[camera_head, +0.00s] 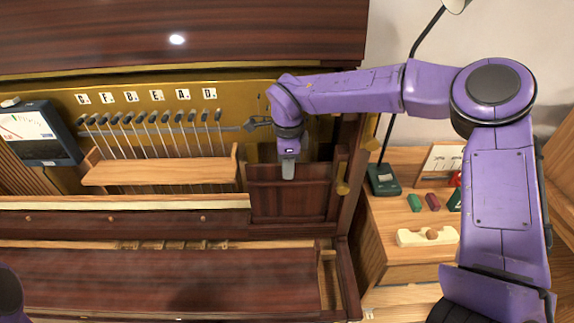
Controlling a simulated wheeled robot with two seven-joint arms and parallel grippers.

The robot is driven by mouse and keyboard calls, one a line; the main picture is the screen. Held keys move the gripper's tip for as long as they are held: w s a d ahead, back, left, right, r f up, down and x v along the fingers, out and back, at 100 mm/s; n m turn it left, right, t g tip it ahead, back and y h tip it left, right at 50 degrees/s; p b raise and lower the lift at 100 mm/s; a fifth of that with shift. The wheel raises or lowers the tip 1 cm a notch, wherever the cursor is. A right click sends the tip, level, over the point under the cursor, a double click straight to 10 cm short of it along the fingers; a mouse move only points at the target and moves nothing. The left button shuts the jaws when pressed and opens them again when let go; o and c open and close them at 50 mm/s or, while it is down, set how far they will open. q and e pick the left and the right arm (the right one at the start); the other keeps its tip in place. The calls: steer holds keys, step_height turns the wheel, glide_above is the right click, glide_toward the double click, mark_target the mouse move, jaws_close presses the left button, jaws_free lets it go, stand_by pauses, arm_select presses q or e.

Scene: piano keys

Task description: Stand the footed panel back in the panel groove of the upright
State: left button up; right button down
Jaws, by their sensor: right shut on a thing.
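The footed panel (290,202) is a dark red-brown framed board at the right end of the upright (150,270). My right gripper (289,168) reaches down from above and is shut on the panel's top edge. The panel looks roughly upright, beside the end of the long front rail (120,222). The panel groove and the panel's feet are hidden, so I cannot tell whether the panel sits in the groove. My left gripper is out of view; only a purple piece of my left arm shows at the lower left edge.
Inside the upright are a row of hammers (160,125) and a wooden shelf (160,173). A tuner with a dial (38,133) stands at the left. The side table (400,235) at right holds a lamp base (384,180), small blocks and a pale wooden piece (427,237).

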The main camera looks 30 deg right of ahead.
steer(key=shift+p, duration=0.7)
stand_by(0.6)
steer(key=c, duration=1)
jaws_free()
steer(key=shift+s, duration=0.1)
step_height(320, 180, up, 10)
steer(key=shift+r+b, duration=0.25)
steer(key=shift+b, duration=0.5)
